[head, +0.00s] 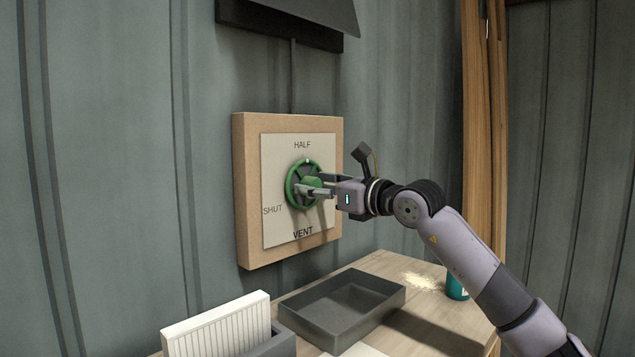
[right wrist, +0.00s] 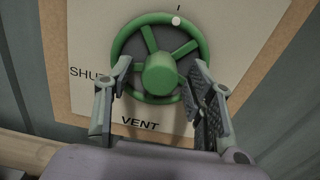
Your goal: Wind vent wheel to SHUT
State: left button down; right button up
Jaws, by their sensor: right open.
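The green vent wheel (head: 291,186) is mounted on a pale plate (head: 283,231) marked HALF at the top, SHUT at the lower left and VENT at the bottom. In the right wrist view the wheel (right wrist: 125,46) shows spokes, a round hub (right wrist: 160,74) and a white dot on its rim near the top, close to a mark on the plate. My right gripper (head: 307,190) is in front of the wheel. In the right wrist view its open fingers (right wrist: 160,80) stand either side of the hub; whether they touch it I cannot tell. My left gripper is not in view.
The plate sits on a wooden board (head: 245,193) on the corrugated wall. Below, a table (head: 448,337) holds a dark tray (head: 342,300), a white ribbed item (head: 220,327) in a grey holder, a teal can (head: 456,288) and spilled powder (head: 420,281). A dark hood (head: 300,15) hangs above.

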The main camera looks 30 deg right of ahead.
jog(key=shift+c, duration=0.5)
jog(key=c, duration=1.1)
